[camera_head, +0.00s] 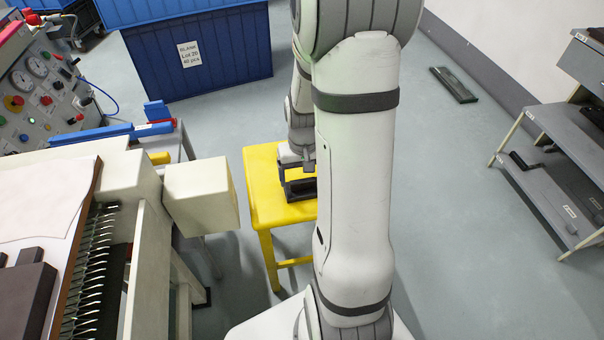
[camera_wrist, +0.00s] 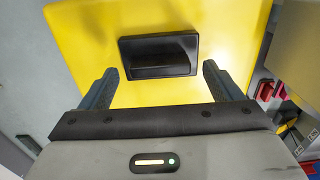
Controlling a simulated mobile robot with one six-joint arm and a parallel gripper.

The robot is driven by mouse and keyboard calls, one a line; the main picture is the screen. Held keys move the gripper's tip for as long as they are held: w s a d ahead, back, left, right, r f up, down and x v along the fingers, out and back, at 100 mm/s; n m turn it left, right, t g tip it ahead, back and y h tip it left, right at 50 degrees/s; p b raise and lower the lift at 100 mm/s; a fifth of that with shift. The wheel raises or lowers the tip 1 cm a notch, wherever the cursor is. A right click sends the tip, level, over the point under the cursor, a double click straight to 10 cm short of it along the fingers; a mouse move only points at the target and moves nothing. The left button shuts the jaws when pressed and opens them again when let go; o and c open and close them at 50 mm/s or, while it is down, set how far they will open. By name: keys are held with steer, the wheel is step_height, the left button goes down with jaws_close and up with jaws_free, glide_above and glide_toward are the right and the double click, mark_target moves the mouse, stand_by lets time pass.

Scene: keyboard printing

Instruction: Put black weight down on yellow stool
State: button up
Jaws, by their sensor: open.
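The yellow stool (camera_head: 262,180) stands in the middle of the head view, partly hidden behind my arm. Its yellow top (camera_wrist: 85,30) fills much of the wrist view. The black weight (camera_wrist: 158,55) lies on the stool top, a dark block with a raised part along it. My gripper (camera_wrist: 160,85) is open, its two fingers apart, with the weight just beyond and between the fingertips; I see no contact. In the head view my gripper (camera_head: 298,180) is low over the stool top, and the weight there cannot be told clearly from the dark gripper.
A machine with a control panel (camera_head: 50,95) and a cream box (camera_head: 200,195) stand left of the stool. Blue crates (camera_head: 200,55) stand behind. A grey shelf (camera_head: 560,150) is at the right. The floor between stool and shelf is clear.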

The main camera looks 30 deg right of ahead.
mark_target(303, 180)
step_height(303, 180, up, 12)
steer(key=p, duration=0.3)
steer(key=s+a+r+n, duration=0.1)
steer(key=s+a+r, duration=0.2)
steer(key=s+a, duration=0.2)
steer(key=s+a+r+n+t, duration=0.1)
steer(key=s+a+r+n, duration=0.1)
steer(key=s+a, duration=0.4)
steer(key=shift+a+r, duration=0.6)
steer(key=shift+r, duration=0.2)
